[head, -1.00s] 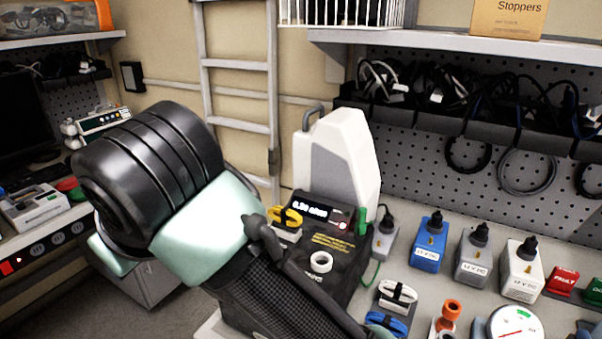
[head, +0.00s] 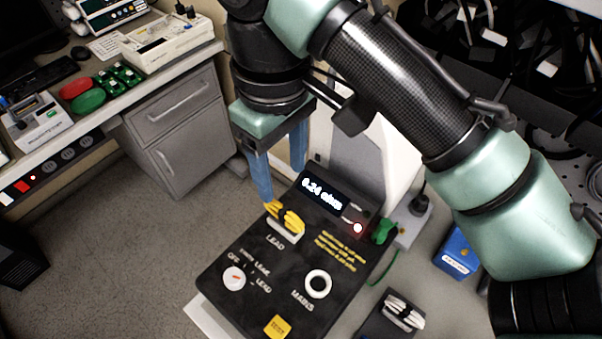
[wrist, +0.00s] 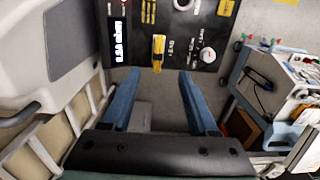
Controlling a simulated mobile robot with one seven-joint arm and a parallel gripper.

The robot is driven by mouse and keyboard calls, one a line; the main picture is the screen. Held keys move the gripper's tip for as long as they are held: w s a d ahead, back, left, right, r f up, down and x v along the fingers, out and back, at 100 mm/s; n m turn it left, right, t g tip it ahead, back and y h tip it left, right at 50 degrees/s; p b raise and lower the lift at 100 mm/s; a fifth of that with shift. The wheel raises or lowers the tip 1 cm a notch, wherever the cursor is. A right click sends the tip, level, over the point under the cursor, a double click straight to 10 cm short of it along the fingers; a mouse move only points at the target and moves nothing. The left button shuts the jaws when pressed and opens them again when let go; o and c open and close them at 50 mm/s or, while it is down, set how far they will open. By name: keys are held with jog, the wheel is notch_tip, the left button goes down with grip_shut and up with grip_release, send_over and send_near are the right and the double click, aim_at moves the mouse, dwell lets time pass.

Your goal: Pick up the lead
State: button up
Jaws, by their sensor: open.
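A bundled yellow lead (head: 287,217) rests on a pale holder by the LEAD label on the black tester (head: 340,245). The tester's display reads about 0.24 ohms. My gripper (head: 282,186) points down with its two blue fingers apart and empty, just behind and above the yellow lead. In the wrist view the lead (wrist: 158,52) shows upright, just beyond and between the fingertips (wrist: 160,74). Whether a fingertip touches the tester cannot be told. A second, white bundled lead (head: 404,312) sits on a dark block at the front right.
A white and grey machine (head: 365,155) stands behind the tester, close to my arm. A blue box (head: 456,258) and a grey box (head: 409,226) with a black knob stand to the right. A side bench (head: 120,85) is at the left, with open floor (head: 130,240) between.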

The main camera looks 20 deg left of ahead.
aim_at(284, 209)
notch_tip(284, 209, down, 7)
jog(key=shift+s+r+b, duration=0.1)
jog(key=shift+b, duration=0.25)
jog(key=shift+w+a+f+b, duration=0.1)
jog(key=shift+w+f+b, duration=0.1)
jog(key=shift+f, duration=1.3)
jog(key=shift+w+a+f+b, duration=0.1)
jog(key=shift+w+f+b, duration=0.05)
jog(key=shift+f, duration=1.3)
grip_shut()
